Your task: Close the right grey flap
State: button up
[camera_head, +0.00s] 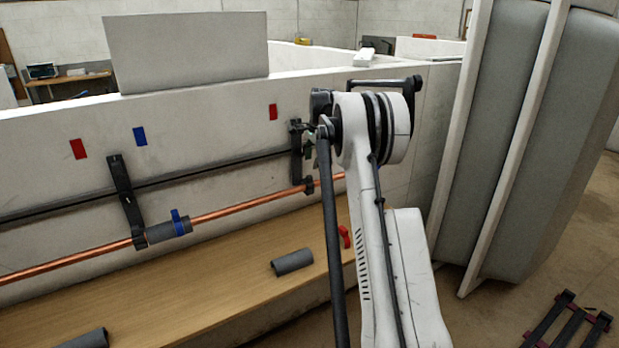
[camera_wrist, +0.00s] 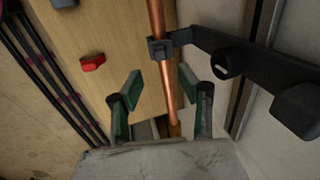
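A flat light-grey panel (camera_head: 187,52) stands upright on top of the low white wall at the left of the head view. I cannot tell a separate right grey flap; my arm covers part of the wall to the right of this panel. In the wrist view my gripper (camera_wrist: 161,87) is open, its two green-padded fingers spread apart with nothing held. A copper pipe (camera_wrist: 160,50) shows between and beyond the fingers; contact cannot be told. In the head view my gripper is mostly hidden behind my arm.
Black brackets (camera_head: 126,200) hold the copper pipe (camera_head: 250,208) along the wall. A grey cylinder (camera_head: 292,262) and a red piece (camera_head: 344,237) lie on the wooden ledge (camera_head: 200,285). Tall grey padded panels (camera_head: 495,140) stand right.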

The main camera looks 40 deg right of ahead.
aim_at(310, 176)
jog(key=x, duration=0.8)
jog(key=shift+w+f+p, duration=0.1)
jog(key=shift+f+p, duration=0.25)
jog(key=shift+p, duration=0.05)
grip_shut()
